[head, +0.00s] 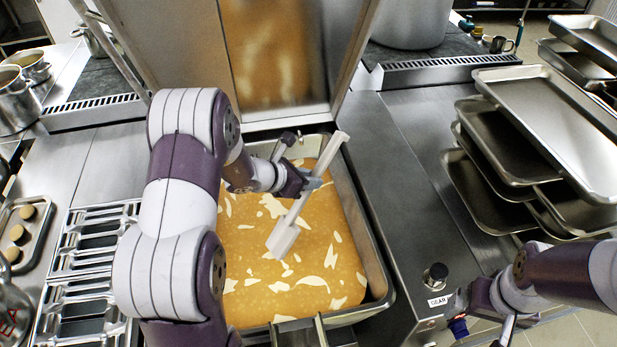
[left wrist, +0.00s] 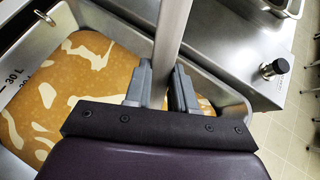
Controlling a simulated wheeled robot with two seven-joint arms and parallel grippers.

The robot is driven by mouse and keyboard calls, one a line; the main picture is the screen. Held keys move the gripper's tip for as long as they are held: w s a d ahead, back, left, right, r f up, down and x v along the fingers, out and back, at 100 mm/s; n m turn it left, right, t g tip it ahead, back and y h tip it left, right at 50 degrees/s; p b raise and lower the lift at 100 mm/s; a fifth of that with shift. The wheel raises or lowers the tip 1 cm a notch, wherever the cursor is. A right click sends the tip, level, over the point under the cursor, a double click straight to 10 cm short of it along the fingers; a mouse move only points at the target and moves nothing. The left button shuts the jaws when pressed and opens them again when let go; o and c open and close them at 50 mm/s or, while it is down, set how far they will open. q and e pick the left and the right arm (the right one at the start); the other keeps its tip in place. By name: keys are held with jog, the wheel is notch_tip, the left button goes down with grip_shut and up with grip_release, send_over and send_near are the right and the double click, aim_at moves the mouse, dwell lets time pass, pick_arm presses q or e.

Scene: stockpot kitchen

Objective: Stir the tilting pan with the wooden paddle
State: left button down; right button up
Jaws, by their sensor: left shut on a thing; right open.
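The tilting pan (head: 383,291) stands open in the centre of the head view, filled with orange-brown food (head: 318,262) with pale patches. My left arm reaches over it, and my left gripper (head: 304,186) is shut on the pale paddle (head: 286,232). The paddle slants, its wider end low over the food; I cannot tell how deep it reaches. In the left wrist view the paddle's shaft (left wrist: 173,35) stands between the left gripper's fingers (left wrist: 163,88), with the food (left wrist: 95,65) below. My right gripper (head: 503,326) is open and empty at the lower right, outside the pan.
The raised lid (head: 180,45) stands behind the pan. Stacked metal trays (head: 540,110) are at the right. A black knob (head: 436,274) and a "GEAR" label sit on the right-hand housing. Metal racks (head: 75,290) and a tray with round items (head: 22,235) are at the left.

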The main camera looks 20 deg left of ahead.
notch_tip(320, 180, down, 11)
jog(key=b, duration=0.9)
jog(key=shift+b, duration=0.35)
jog(key=shift+r, duration=0.15)
